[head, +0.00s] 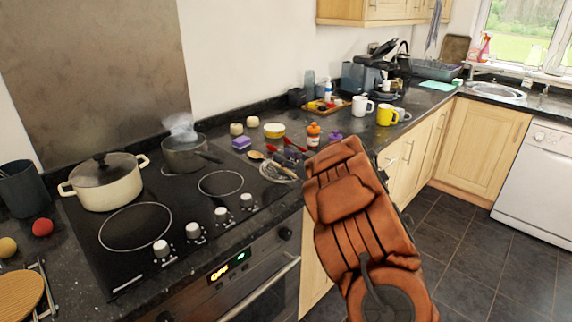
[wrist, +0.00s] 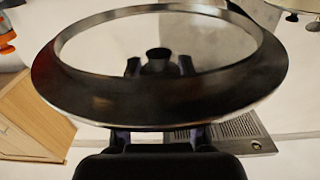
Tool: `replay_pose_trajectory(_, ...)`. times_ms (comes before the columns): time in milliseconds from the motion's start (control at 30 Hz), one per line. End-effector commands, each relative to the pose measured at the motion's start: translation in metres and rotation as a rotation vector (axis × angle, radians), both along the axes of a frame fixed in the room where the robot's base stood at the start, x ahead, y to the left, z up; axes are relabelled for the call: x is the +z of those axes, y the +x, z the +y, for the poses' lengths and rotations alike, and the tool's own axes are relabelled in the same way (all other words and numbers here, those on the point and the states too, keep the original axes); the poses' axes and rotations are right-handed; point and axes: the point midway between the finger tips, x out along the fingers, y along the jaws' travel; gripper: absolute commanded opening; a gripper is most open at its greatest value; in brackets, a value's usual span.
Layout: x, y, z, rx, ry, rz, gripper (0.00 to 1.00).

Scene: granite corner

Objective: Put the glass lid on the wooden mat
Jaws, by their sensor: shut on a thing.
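The glass lid (wrist: 90,98) fills the upper wrist view, with a broad dark rim and a dark knob. My gripper (wrist: 159,66) is shut on the knob, with one fingertip on each side. In the head view my gripper is hidden by my orange-brown arm. A clear round rim (head: 279,172) shows beside the arm above the counter; I cannot tell if it is the held lid. A round tan wooden piece at the lower left edge looks like the wooden mat (head: 17,296), partly cut off.
A lidded cream pot (head: 108,187) and a steaming grey pan (head: 183,155) stand on the black hob (head: 165,232). Mugs (head: 387,115), bottles and utensils crowd the right counter.

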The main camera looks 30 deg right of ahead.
Motion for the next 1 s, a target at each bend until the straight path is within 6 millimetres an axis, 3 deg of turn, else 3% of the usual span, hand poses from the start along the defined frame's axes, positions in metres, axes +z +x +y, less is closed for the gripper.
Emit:
replay_pose_trajectory(200,-0.026,-0.001,-0.001,-0.001,0.003,0.002,0.00)
replay_pose_trajectory(867,-0.038,-0.001,0.000,-0.001,0.002,0.001,0.00)
replay_pose_trajectory(900,-0.039,-0.001,0.000,-0.001,0.002,0.001,0.40)
replay_pose_trajectory(1000,-0.038,-0.001,-0.001,-0.001,0.001,0.001,0.51)
